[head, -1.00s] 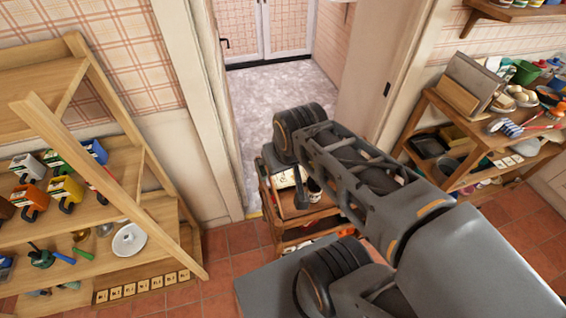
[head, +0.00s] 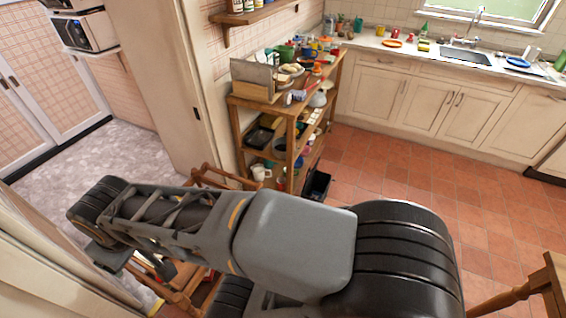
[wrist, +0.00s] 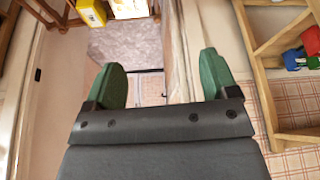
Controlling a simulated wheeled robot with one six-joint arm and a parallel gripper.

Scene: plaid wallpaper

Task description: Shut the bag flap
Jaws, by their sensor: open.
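No bag or bag flap can be made out in either view. My gripper (wrist: 160,88) shows in the wrist view as two green fingers, spread wide apart with nothing between them. It faces the doorway and the pale floor beyond. In the head view my arm reaches to the left across the foreground, and the gripper itself is hard to make out there.
A wooden shelf unit (head: 262,104) crowded with kitchenware stands by the wall. A dark bin (head: 318,184) is beside it. Cabinets (head: 425,105) with a sink (head: 463,54) line the back. Open tiled floor (head: 420,180) lies right of centre. A wooden chair or table (head: 540,285) is at lower right.

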